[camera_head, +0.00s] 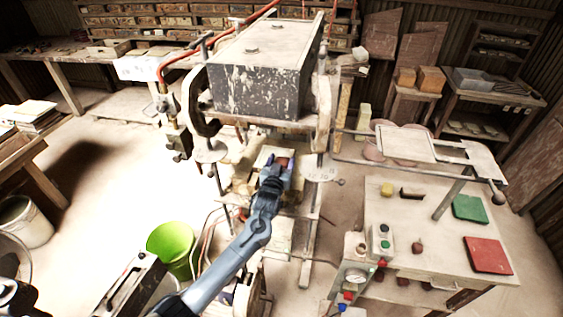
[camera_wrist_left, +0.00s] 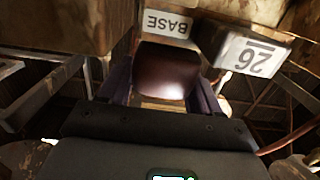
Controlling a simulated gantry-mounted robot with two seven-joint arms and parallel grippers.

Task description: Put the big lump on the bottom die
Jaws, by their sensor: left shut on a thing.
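My left gripper (camera_head: 277,172) reaches into the press (camera_head: 262,85), below its heavy upper block. It is shut on a reddish-brown lump (camera_wrist_left: 167,72), which sits between the two fingers in the left wrist view. In the head view only a small part of the lump (camera_head: 284,161) shows at the fingertips. A pale plate or block in the press (camera_head: 264,157) lies just behind the gripper. The wrist view shows a block labelled BASE (camera_wrist_left: 167,23) close beyond the lump. I cannot tell whether the lump touches it. The bottom die is not clearly distinguishable. My right gripper is not in view.
The press's side posts stand close on both sides of the gripper. A block marked 26 (camera_wrist_left: 250,55) is right of the lump. A green bucket (camera_head: 170,245) stands left.

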